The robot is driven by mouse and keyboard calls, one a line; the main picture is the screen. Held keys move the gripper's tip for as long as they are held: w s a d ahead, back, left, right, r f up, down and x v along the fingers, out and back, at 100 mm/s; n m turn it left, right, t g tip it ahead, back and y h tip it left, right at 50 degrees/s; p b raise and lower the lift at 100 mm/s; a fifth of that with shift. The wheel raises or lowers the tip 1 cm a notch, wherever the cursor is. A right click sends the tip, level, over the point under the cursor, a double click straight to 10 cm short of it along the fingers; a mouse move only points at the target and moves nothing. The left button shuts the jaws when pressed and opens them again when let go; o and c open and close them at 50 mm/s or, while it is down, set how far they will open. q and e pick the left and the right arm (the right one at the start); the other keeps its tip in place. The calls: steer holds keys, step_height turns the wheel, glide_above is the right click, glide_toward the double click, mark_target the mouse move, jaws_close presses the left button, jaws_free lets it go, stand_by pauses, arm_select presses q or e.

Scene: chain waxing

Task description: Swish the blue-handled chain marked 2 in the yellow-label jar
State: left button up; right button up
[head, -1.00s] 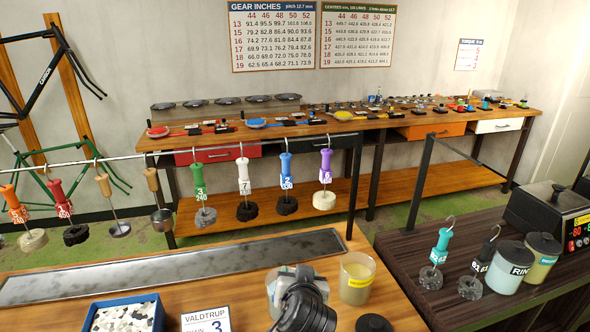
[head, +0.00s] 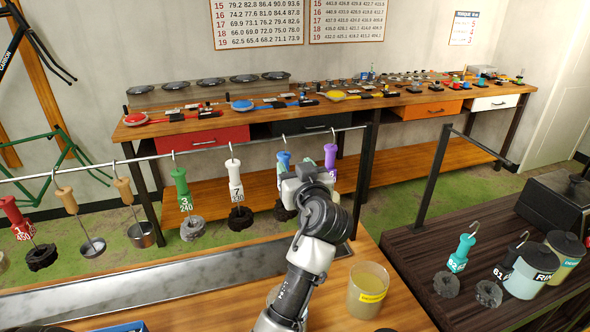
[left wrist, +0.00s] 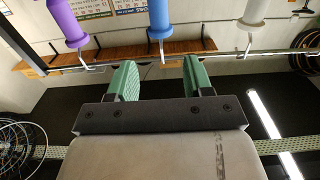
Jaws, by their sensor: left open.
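The blue-handled chain (head: 283,158) hangs from the rail between the white-handled chain marked 7 and the purple-handled one. My left gripper (head: 306,168) is in front of it and hides most of its tag and its chain. In the left wrist view the blue handle (left wrist: 160,18) is ahead, in line with the gap between the green fingers (left wrist: 160,80). The yellow-label jar (head: 368,289) stands open on the wooden bench, right of my left arm. My right gripper is out of view.
The white-handled chain (head: 235,185) and purple-handled chain (head: 330,156) hang close on either side. The green-handled chain (head: 182,190) hangs further left. A metal tray (head: 160,295) lies below the rail. A teal-handled chain (head: 462,252) and lidded jars stand on the dark table at right.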

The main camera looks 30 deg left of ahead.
mark_target(285, 154)
arm_select(q)
steer(key=x, duration=0.2)
steer(key=shift+w+a, duration=0.25)
steer(key=shift+a, duration=0.1)
steer(key=p+x, duration=0.1)
steer(key=x, duration=0.4)
steer(key=shift+a+f, duration=0.1)
steer(key=shift+a, duration=0.05)
steer(key=f+b, duration=0.2)
steer(key=b, duration=0.1)
steer(key=shift+w+a+f, duration=0.2)
steer(key=shift+f, duration=0.15)
steer(key=shift+f+b, duration=0.3)
steer(key=shift+b, duration=0.05)
steer(key=shift+d, duration=0.1)
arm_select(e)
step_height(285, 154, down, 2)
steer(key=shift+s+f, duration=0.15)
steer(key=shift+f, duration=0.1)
arm_select(q)
jaws_close()
